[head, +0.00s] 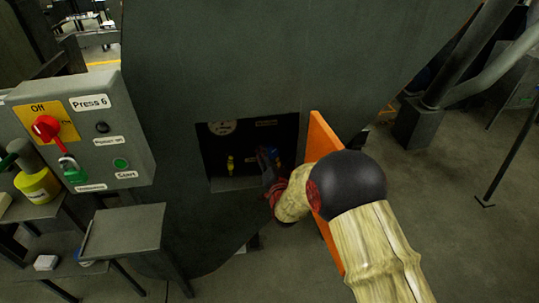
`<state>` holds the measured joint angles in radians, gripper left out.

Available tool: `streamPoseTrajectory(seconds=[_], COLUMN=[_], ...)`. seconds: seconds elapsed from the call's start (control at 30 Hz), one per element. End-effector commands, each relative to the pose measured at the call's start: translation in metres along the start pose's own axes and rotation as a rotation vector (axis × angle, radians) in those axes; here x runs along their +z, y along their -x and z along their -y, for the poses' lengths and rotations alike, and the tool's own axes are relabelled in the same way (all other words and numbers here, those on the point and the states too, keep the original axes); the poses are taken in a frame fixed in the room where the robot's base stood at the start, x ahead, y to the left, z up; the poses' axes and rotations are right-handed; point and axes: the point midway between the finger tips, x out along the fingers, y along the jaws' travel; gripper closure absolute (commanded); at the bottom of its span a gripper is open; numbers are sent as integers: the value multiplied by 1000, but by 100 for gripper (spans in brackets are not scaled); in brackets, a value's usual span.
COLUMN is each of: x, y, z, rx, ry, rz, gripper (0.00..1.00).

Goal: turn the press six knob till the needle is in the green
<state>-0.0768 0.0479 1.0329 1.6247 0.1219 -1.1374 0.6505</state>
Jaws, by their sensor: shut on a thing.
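The open recess (235,183) in the grey press body is dark inside. A pale round gauge (222,127) sits at its top left; its needle and any green band are too small to read. A small yellow fitting (230,162) stands below the gauge, apart from my gripper. My gripper (268,163) reaches into the right side of the recess, shut on a small knob with a bit of yellow showing (276,155). The fingers and most of that knob are dark and partly hidden.
An orange door panel (322,140) stands open at the recess's right edge, close to my arm. The Press 6 control box (130,140) with a red switch (46,128) and green padlock (72,170) is at left. A grey stand (122,228) is below it. Floor at right is mostly clear.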

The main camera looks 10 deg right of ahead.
Motion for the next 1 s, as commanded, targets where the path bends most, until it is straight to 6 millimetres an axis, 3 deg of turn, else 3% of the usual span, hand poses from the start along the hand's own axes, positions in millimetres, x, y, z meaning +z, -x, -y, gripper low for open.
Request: streamPoseTrajectory(seconds=[0.23, 0.27, 0.57, 1.0], x=[-1, -1, 0, 0], y=[0, 0, 0, 8], z=[0, 0, 0, 0], rx=[0, 0, 0, 0], ry=[0, 0, 1, 1], rz=[-2, -2, -1, 0], gripper=[75, 49, 32, 30])
